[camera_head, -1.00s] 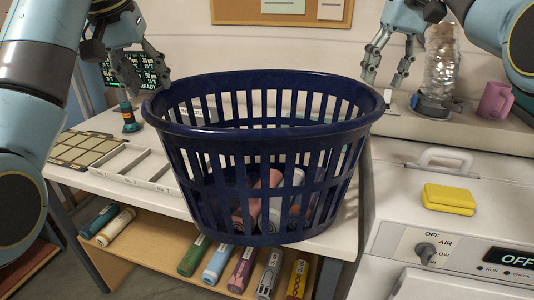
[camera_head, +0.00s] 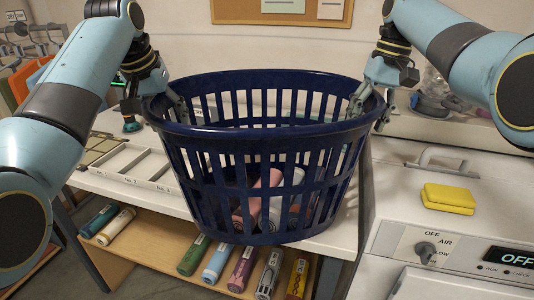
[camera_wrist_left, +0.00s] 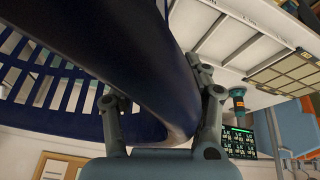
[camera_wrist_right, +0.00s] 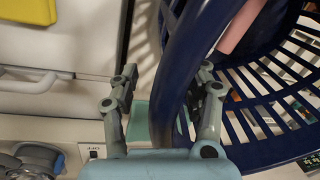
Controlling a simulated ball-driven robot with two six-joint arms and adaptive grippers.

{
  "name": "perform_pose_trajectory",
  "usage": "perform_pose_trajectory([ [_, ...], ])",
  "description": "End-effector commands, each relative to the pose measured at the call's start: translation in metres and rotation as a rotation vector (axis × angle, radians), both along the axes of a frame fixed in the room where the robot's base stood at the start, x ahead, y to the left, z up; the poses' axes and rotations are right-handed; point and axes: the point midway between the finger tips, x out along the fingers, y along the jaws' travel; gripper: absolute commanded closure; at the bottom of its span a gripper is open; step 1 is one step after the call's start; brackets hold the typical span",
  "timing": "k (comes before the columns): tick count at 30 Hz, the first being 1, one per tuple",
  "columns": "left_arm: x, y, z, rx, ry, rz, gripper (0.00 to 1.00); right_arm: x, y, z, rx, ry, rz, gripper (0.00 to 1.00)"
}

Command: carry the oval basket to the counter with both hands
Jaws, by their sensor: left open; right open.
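The dark blue oval basket (camera_head: 262,190) stands upright on the white counter or table top in the head view, with several bottle-like items (camera_head: 262,205) inside it. My left gripper (camera_head: 168,108) is at the basket's left rim, open, with one finger on each side of the rim; the left wrist view shows the rim (camera_wrist_left: 150,70) between its fingers. My right gripper (camera_head: 372,108) is at the right rim, open; the right wrist view shows the rim (camera_wrist_right: 180,80) between its fingers. I cannot tell whether the fingers touch the rim.
A white machine (camera_head: 450,240) with a yellow sponge (camera_head: 449,198) on it stands at the right. A divided tray (camera_head: 125,165) lies left of the basket. Several rolled or bottle-like items (camera_head: 240,270) lie on the wooden shelf (camera_head: 150,250) below.

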Motion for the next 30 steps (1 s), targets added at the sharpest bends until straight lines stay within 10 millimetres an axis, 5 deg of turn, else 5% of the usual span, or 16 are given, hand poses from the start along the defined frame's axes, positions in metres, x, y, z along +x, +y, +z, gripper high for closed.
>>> perform_pose_trajectory([
  [12,0.0000,-0.0006,0.0006,-0.002,0.000,-0.001,1.00,0.0001,0.0004,0.0005,0.001,0.000,0.000,1.00],
  [30,0.0008,-0.0033,0.0056,-0.007,-0.006,-0.004,1.00,0.0007,0.0027,0.0051,0.005,-0.003,0.002,1.00],
])
